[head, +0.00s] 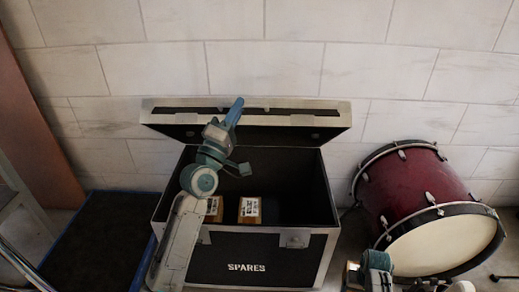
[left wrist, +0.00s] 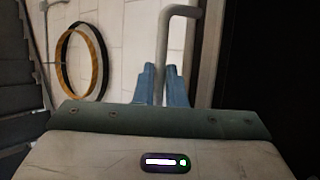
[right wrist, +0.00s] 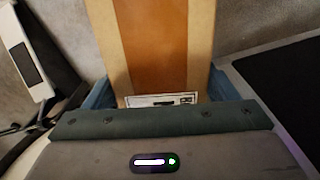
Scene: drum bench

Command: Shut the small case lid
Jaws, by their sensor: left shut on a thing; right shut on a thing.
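The black case marked SPARES (head: 207,262) stands against the wall with its metal-edged lid (head: 300,122) raised open. My left gripper (head: 234,108) is up in front of the lid. In the left wrist view, its blue fingers (left wrist: 160,84) are closed around a grey bent bar (left wrist: 180,11); I cannot tell whether this bar belongs to the lid. My right gripper (right wrist: 160,92) is shut on a tan and orange block (right wrist: 165,45) with a white label. In the head view the right arm shows at the bottom edge, and the block is not clear there.
Labelled amber boxes (head: 250,208) lie inside the case. A red drum (head: 405,185) lies on its side to the right. A dark mat (head: 95,240) with a blue edge lies to the left. A brown board (head: 30,120) leans on the wall.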

